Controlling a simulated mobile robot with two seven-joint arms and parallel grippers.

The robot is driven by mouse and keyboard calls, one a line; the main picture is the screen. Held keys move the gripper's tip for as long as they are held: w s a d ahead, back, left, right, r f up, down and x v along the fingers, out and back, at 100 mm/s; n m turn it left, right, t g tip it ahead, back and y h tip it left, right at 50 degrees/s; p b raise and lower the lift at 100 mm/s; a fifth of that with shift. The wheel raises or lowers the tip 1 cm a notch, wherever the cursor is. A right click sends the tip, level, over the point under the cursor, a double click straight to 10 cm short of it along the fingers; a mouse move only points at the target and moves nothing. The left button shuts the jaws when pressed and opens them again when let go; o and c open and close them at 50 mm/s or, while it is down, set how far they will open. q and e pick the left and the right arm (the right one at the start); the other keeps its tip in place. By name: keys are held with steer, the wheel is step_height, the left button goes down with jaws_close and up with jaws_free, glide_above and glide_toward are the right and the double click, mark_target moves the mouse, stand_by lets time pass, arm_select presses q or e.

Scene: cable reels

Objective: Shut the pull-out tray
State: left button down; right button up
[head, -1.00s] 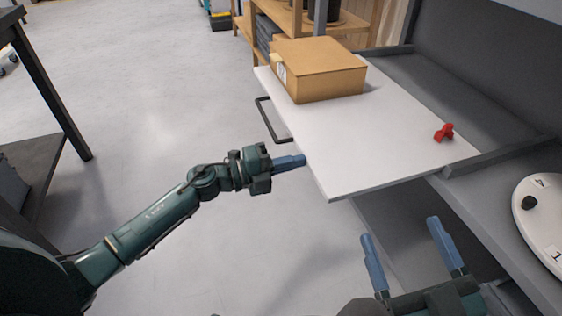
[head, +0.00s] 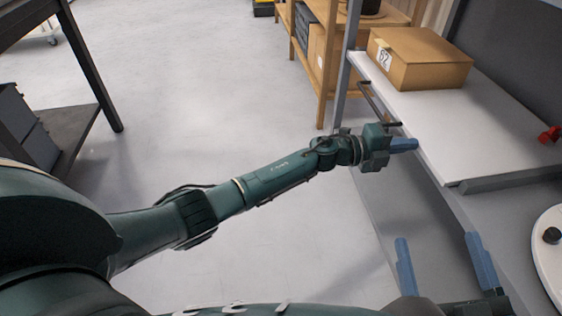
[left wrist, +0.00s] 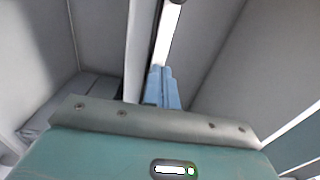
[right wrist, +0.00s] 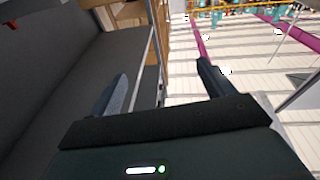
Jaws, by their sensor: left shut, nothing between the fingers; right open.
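The white pull-out tray (head: 440,105) is in the grey workbench at right in the head view, its front edge nearly in line with the bench's front edge. Its dark bar handle (head: 370,101) faces the aisle. My left gripper (head: 412,145) is shut and empty, its blue fingertips at the tray's front edge near the close corner; contact looks likely. In the left wrist view the shut fingers (left wrist: 162,88) point at a bright white edge strip (left wrist: 167,35). My right gripper (head: 438,240) is open and empty, lower, in front of the bench.
A cardboard box (head: 420,58) labelled 62 and a red object (head: 549,134) are on the tray. A round white disc (head: 550,258) with a black knob lies on the bench at right. A wooden shelf (head: 325,60) stands behind. The floor (head: 190,100) at left is clear.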

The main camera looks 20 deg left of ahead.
arm_select(q)
steer(key=shift+r+b+x, duration=0.1)
steer(key=shift+b+x, duration=0.1)
steer(key=shift+x, duration=0.6)
steer(key=shift+r+b+x, duration=0.15)
steer(key=shift+b+x, duration=0.05)
steer(key=shift+x, duration=0.6)
arm_select(e)
steer(key=shift+a+r+n+y, duration=0.2)
steer(key=shift+r+n+y, duration=0.25)
steer(key=shift+r, duration=0.3)
arm_select(q)
steer(key=shift+r, duration=0.1)
arm_select(e)
steer(key=shift+f, duration=0.1)
arm_select(q)
steer(key=shift+a, duration=0.15)
